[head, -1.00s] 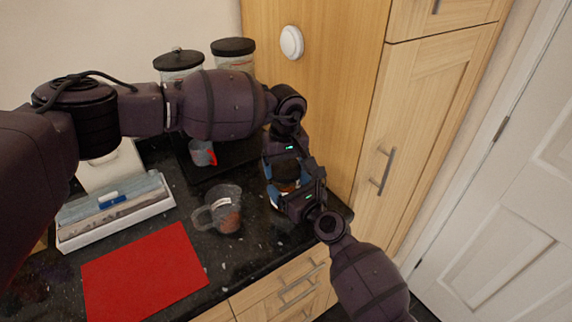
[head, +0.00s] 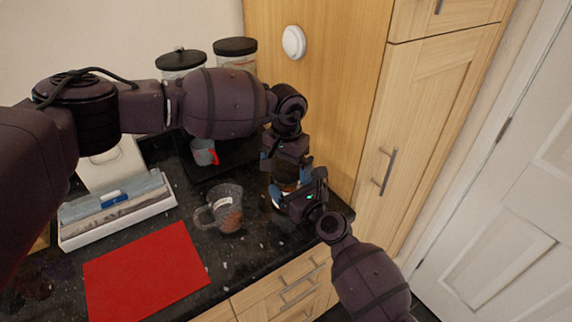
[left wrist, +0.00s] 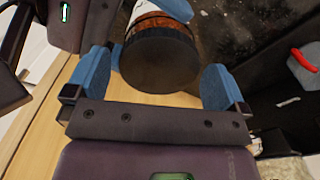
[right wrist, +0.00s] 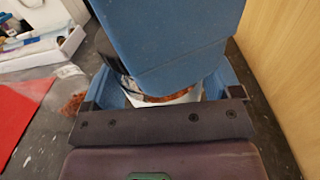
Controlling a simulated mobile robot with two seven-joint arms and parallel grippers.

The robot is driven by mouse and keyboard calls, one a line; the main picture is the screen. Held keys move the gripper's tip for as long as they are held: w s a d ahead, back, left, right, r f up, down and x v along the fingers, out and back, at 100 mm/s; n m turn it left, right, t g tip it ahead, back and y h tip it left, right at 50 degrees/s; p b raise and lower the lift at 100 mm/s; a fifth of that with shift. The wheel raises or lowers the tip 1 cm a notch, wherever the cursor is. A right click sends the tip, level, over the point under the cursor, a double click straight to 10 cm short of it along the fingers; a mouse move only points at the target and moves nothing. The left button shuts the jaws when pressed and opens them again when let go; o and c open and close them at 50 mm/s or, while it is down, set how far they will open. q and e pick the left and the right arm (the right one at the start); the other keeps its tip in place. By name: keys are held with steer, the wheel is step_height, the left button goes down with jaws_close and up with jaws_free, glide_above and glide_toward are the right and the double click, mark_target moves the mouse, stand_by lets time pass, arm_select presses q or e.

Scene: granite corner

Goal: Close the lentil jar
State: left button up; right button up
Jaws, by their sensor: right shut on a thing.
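The lentil jar (left wrist: 157,24), with orange-brown contents and a pale label, shows in the left wrist view. Its black lid (left wrist: 160,62) sits on its mouth; I cannot tell how tightly. My right gripper (right wrist: 165,92) is shut on the jar's body near the counter's right end. My left gripper (left wrist: 156,85) is open just above, its blue fingers on either side of the lid with gaps between. In the right wrist view a blue left finger hides much of the jar. In the head view my grippers largely hide the jar.
A clear jug (head: 228,212) with reddish contents stands left of the jar. A grey mug (head: 204,152) with a red handle is behind it. A red mat (head: 147,272) and a white tray (head: 118,226) lie further left. A wooden cabinet (head: 312,90) closes off the right.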

arm_select(q)
step_height(320, 180, up, 12)
stand_by(0.6)
arm_select(e)
steer(key=o, duration=1.5)
steer(key=shift+o, duration=0.2)
steer(key=shift+d, duration=0.1)
arm_select(q)
steer(key=shift+r, duration=0.2)
arm_select(e)
steer(key=v, duration=1)
steer(key=shift+s+d, duration=0.2)
steer(key=shift+s, duration=0.15)
